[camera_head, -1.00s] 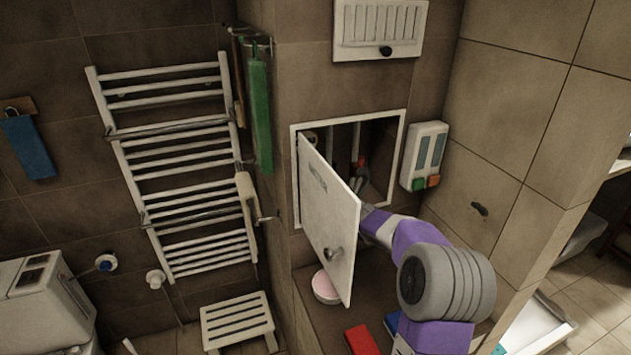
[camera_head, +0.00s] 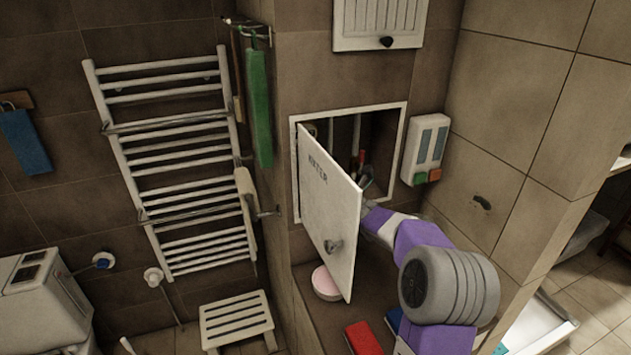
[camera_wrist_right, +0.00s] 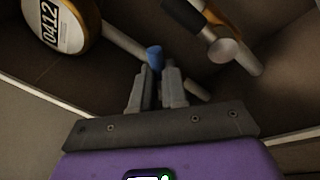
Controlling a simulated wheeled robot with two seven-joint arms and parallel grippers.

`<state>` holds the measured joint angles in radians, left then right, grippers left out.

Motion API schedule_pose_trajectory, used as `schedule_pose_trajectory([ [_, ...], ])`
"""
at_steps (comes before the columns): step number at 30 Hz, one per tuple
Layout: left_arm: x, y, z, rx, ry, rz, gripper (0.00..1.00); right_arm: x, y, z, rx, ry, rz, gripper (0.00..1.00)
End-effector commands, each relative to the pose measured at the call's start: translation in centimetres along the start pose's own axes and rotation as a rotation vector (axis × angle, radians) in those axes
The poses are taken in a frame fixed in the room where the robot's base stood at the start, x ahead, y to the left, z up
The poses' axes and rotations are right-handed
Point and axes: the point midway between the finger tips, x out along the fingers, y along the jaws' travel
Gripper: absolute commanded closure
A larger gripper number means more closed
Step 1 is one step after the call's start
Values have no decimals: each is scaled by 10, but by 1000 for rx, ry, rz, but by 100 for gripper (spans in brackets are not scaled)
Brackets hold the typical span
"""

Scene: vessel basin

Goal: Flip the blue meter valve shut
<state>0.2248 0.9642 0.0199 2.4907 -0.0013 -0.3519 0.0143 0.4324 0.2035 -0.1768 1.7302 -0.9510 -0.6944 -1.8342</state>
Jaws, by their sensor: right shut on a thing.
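The blue valve handle (camera_wrist_right: 154,56) shows in the right wrist view between my right fingertips. My right gripper (camera_wrist_right: 158,75) is shut on it, and its fingers hide the lower part of the handle. In the head view my right arm reaches from the lower right into the open wall cabinet, behind its white door (camera_head: 328,215) marked METER. The door hides part of the cabinet's inside. A round meter (camera_wrist_right: 62,25) with a 0412 label is at the upper left of the wrist view. My left gripper is in neither view.
The cabinet frame (camera_head: 404,140) borders the opening closely around my arm. In the wrist view a pipe with a round metal end (camera_wrist_right: 222,48) is right of the gripper. A dispenser (camera_head: 428,148) hangs right of the cabinet. A red box (camera_head: 362,338) lies below.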

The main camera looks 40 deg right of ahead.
Motion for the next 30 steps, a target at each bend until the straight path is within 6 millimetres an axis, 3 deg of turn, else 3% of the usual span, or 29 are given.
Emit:
schedule_pose_trajectory([
  [1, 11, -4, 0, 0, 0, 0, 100, -1, -4, -3, 34, -11, 8, 100],
  [15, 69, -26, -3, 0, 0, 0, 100, -2, -17, -9, 454, -93, 65, 100],
  [30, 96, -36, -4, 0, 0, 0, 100, -2, -21, -12, 744, -149, 103, 100],
])
